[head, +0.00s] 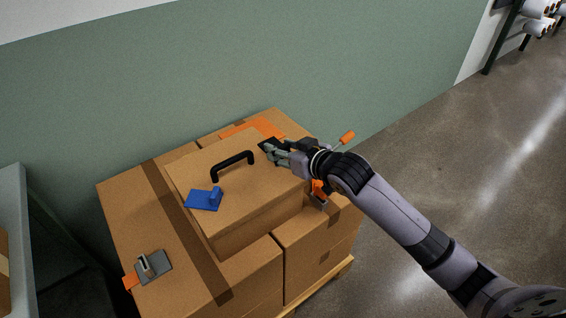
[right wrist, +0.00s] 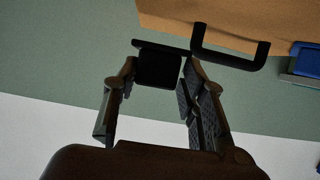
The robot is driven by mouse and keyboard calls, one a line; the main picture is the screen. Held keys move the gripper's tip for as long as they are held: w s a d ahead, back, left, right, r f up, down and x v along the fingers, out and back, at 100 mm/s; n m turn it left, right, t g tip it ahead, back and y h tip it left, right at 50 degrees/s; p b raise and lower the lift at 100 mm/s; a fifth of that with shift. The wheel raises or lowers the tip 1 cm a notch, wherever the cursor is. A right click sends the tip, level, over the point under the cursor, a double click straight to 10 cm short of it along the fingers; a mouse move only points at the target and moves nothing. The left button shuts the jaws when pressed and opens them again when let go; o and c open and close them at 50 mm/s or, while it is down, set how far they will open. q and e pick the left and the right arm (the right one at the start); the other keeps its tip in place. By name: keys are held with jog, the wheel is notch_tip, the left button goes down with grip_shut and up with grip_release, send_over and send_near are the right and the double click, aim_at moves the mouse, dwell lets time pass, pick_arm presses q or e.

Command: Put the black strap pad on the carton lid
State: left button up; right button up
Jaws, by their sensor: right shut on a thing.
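The black strap pad (head: 266,145) is in my right gripper (head: 272,153), at the far right corner of the carton lid (head: 255,195). In the right wrist view the black pad (right wrist: 160,70) sits between the two fingers (right wrist: 158,82), with its flat face and a raised edge showing. The gripper is shut on it. I cannot tell whether the pad touches the lid or hangs just above it. The lid carries a black handle (head: 232,160) and a blue pad (head: 202,200). My left gripper is not in view.
Larger cartons (head: 125,200) surround the lidded carton on a wooden pallet (head: 335,277). A grey buckle piece (head: 154,267) with an orange end lies at the front left. An orange piece (head: 262,126) lies behind the lid. A green wall stands behind.

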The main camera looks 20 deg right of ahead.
aim_at(283, 172)
notch_tip(283, 172, down, 4)
jog(key=shift+r, duration=0.2)
jog(key=shift+f, duration=0.45)
jog(key=shift+f, duration=0.2)
jog(key=o, duration=1.1)
jog(key=shift+c, duration=0.2)
